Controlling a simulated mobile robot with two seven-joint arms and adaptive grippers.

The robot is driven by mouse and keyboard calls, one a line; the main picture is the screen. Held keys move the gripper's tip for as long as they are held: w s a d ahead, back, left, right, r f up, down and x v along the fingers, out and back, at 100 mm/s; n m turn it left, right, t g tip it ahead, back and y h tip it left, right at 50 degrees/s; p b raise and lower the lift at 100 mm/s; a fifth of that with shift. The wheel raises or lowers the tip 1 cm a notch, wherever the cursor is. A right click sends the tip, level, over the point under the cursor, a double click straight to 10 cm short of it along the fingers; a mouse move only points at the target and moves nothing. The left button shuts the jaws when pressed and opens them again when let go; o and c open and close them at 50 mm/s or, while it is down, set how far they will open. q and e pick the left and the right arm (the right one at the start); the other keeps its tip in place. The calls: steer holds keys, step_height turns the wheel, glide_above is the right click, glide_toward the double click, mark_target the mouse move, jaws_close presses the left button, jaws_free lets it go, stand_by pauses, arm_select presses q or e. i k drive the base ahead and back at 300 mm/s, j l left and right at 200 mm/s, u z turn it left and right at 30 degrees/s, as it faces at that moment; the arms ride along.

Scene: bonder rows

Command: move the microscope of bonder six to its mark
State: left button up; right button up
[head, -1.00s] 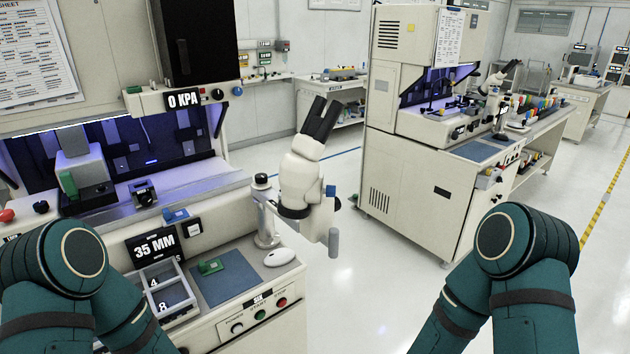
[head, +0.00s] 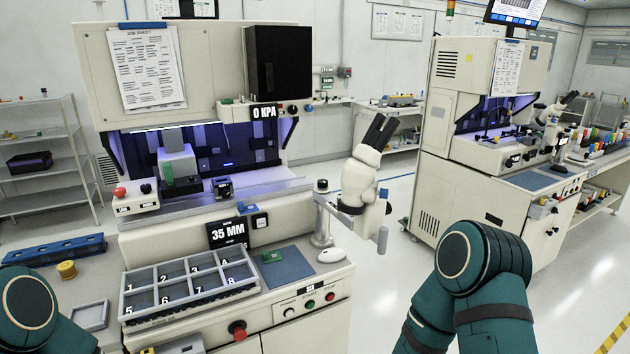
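The microscope (head: 361,178) is white with black eyepieces. It sits on a swing arm from a metal post (head: 321,215) at the right end of the near bonder (head: 190,70), and hangs out past the bench's right edge. A grey handle (head: 382,240) hangs below it on its right side. A small label on the front panel (head: 311,289) looks like SIX, but is too small to read surely. I cannot make out a mark for the microscope. Only parts of my two teal arms show at the lower left and lower right; both grippers are out of view.
A red button (head: 237,331) sticks out in front. A second bonder (head: 480,170) stands behind right, with clear floor (head: 400,270) between.

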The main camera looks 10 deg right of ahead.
mark_target(360, 207)
steer(key=l+u, duration=0.1)
steer(key=u, duration=0.25)
steer(key=i+l+u, duration=0.1)
steer(key=u, duration=0.25)
steer(key=l+u, duration=0.2)
steer(key=u, duration=0.15)
steer(key=l, duration=0.95)
steer(key=i+l, duration=0.1)
steer(key=l, duration=0.9)
steer(key=i+l, duration=0.1)
steer(key=l, duration=0.85)
steer(key=k+l, duration=0.35)
steer(key=k, duration=0.1)
